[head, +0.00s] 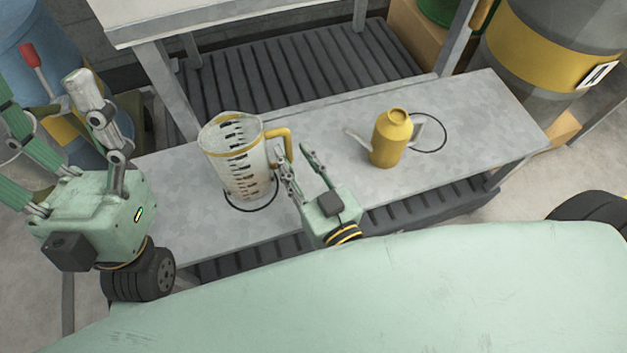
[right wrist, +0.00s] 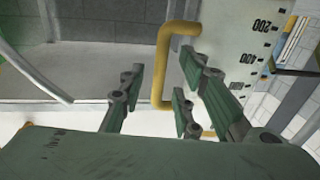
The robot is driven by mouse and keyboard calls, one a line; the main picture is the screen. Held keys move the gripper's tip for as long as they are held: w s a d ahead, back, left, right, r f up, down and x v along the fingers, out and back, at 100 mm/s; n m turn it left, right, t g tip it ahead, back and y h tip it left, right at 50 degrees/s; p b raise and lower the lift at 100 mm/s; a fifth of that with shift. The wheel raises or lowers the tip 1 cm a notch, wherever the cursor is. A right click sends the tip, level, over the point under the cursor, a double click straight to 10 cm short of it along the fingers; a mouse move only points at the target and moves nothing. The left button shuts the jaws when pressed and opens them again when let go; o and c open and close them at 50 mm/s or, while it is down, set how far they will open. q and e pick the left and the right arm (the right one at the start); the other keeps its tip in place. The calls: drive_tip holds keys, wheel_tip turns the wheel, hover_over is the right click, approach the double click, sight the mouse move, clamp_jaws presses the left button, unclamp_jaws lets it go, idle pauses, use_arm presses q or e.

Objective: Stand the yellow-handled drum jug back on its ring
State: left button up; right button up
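The clear drum jug (head: 236,165) with dark graduation marks and a yellow handle (head: 289,146) stands on the grey bench, looking upright. A thin black ring (head: 262,209) shows around the front of its base; the back of the ring is hidden. My right gripper (head: 293,163) is at the handle's side of the jug, fingers apart. In the right wrist view the yellow handle (right wrist: 163,65) lies between the spread fingers, and I see no clear grip on it. My left gripper (head: 62,120) is raised at the far left, open and empty, away from the jug.
A yellow oil can (head: 391,141) stands on the bench (head: 480,115) to the right, with a second black ring (head: 443,136) beside and behind it. A striped drum (head: 535,55) stands beyond the bench's right end. The bench's right end is clear.

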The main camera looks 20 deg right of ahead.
drive_tip(key=s+d+p, duration=0.2)
drive_tip(key=s, duration=0.9)
use_arm(q)
drive_tip(key=w+d+f+g+y, duration=0.1)
drive_tip(key=w+f+g+y, duration=0.1)
drive_tip(key=w+f+g, duration=0.4)
drive_tip(key=w, duration=0.3)
drive_tip(key=shift+d, duration=0.35)
use_arm(e)
drive_tip(key=w+d+r+t+y, duration=0.1)
drive_tip(key=w+r+t, duration=0.2)
drive_tip(key=r, duration=1.1)
drive_tip(key=w+d+r+n+t+y, duration=0.1)
drive_tip(key=w+r+t+y, duration=0.1)
drive_tip(key=w+r, duration=0.7)
wheel_tip(320, 180, up, 5)
drive_tip(key=shift+w+f+t, duration=0.15)
drive_tip(key=shift+t, duration=0.75)
drive_tip(key=shift+d, duration=0.1)
